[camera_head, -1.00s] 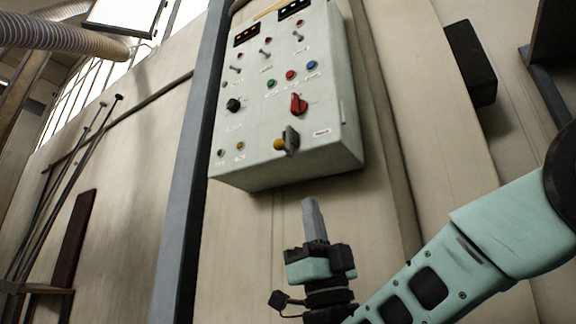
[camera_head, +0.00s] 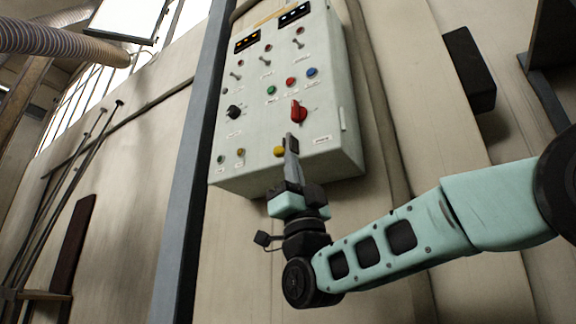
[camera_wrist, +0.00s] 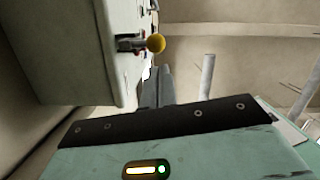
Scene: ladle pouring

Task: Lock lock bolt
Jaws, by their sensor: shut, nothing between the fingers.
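The lock bolt shows as a yellow knob (camera_head: 279,151) on a dark mount, low on the front of the grey control box. In the wrist view the yellow knob (camera_wrist: 156,43) sits at the end of a short rod standing out from the box. My gripper (camera_head: 290,141) is shut and empty, its fingers pointing up in front of the box's lower front, just right of the knob in the head view. They hide the bolt's dark mount there. In the wrist view the fingertips (camera_wrist: 158,72) are below the knob, with a visible gap; I cannot tell the depth.
The control box (camera_head: 335,160) carries a red rotary switch (camera_head: 298,111), a black knob (camera_head: 233,112), coloured buttons and several toggles close above my fingers. A grey post (camera_head: 185,190) stands left of it. The wall below the box is bare.

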